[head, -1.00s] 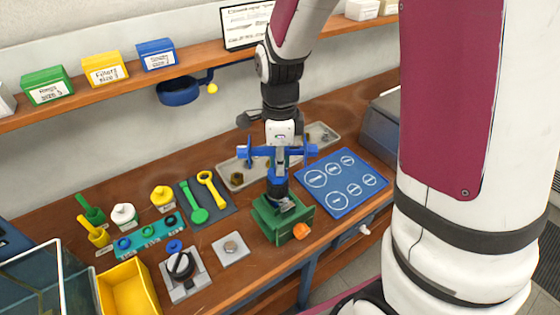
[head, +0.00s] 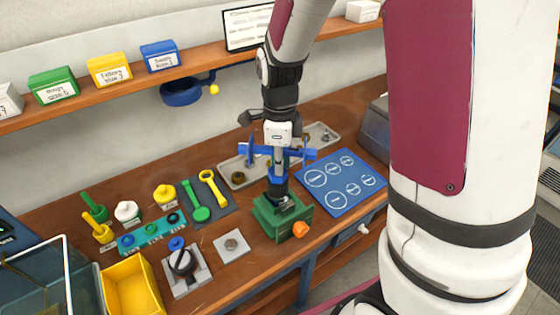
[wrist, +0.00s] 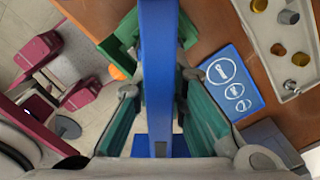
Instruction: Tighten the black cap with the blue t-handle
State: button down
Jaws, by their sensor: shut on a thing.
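My gripper (head: 279,146) is over the green vise-like block (head: 270,221), pointing down. It is shut on the blue t-handle (head: 302,153). In the wrist view the t-handle's bar (wrist: 158,70) runs between the two green-padded fingers. Below it, a blue collar (head: 277,178) and a dark part, seemingly the black cap (head: 279,191), sit upright on top of the green block. The handle appears lined up above the cap; the exact contact is hidden.
An orange knob (head: 300,229) sticks out of the block's front. A blue mat with circles (head: 340,195) lies to the right, a grey tray (head: 229,166) behind. A black-knobbed fixture (head: 184,262), a metal plate (head: 231,246) and a yellow bin (head: 130,290) stand left.

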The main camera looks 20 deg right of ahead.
jog(key=shift+s+m+p, duration=0.1)
jog(key=shift+m+p, duration=1.35)
jog(key=shift+m, duration=0.45)
dwell(0.8)
jog(key=shift+a+m+p, duration=0.1)
jog(key=shift+m+p, duration=0.9)
jog(key=shift+m, duration=0.7)
dwell(0.7)
jog(key=shift+n, duration=0.3)
jog(key=shift+r+p, duration=0.45)
jog(key=shift+r, duration=1.1)
jog(key=shift+r, duration=2.45)
